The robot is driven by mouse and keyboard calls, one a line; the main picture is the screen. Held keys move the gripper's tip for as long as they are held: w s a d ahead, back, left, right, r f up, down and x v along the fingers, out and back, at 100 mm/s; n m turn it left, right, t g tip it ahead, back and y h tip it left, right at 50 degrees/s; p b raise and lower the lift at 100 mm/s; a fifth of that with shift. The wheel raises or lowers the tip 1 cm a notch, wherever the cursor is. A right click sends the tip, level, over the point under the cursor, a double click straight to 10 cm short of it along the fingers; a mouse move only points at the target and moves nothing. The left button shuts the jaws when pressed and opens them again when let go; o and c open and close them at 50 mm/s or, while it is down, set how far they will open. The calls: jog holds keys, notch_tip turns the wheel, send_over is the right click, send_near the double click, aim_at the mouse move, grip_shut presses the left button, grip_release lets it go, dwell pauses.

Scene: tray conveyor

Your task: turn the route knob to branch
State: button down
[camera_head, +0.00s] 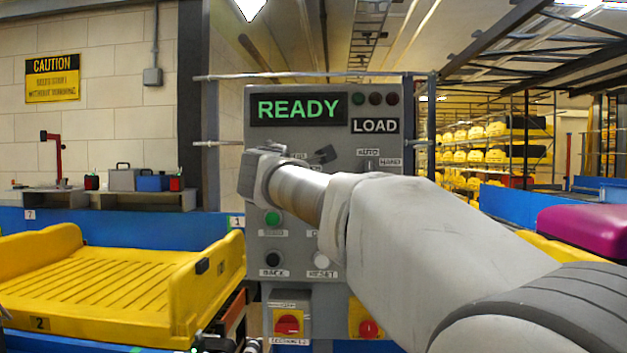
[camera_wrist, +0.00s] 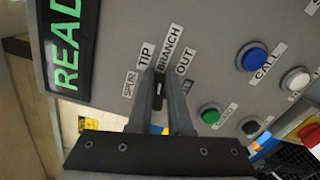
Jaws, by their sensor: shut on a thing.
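The route knob (camera_wrist: 158,92) is a small dark handle on the grey control panel (camera_wrist: 222,35), seen in the wrist view. My gripper (camera_wrist: 160,78) is shut on it, with one finger on each side. The labels SPUR, TIP, BRANCH (camera_wrist: 168,47) and OUT stand around the fingertips. The knob's far end lies near TIP and BRANCH; the fingers cover much of it, so I cannot tell its exact setting. In the head view my gripper's body (camera_head: 262,178) is at the panel's left side, and the arm hides the knob.
The panel's display (camera_head: 298,108) reads READY, with a LOAD plate (camera_head: 375,126) beside it. Green (camera_wrist: 210,114) and blue (camera_wrist: 251,57) buttons sit near my gripper. Red emergency-type switches (camera_head: 288,324) are below. A yellow tray (camera_head: 110,285) lies at left, a magenta case (camera_head: 585,228) at right.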

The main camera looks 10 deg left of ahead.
jog(key=shift+a+f+m+b, duration=0.25)
jog(key=shift+a+m+b, duration=0.05)
jog(key=shift+a+m, duration=0.1)
dwell(0.3)
jog(key=c, duration=0.9)
grip_release()
jog(key=shift+o, duration=0.3)
jog(key=shift+d+r, duration=0.1)
jog(key=shift+w+d, duration=0.1)
jog(key=shift+d, duration=0.1)
jog(key=s+d+b, duration=0.1)
jog(key=s, duration=1.6)
jog(key=shift+s, duration=0.2)
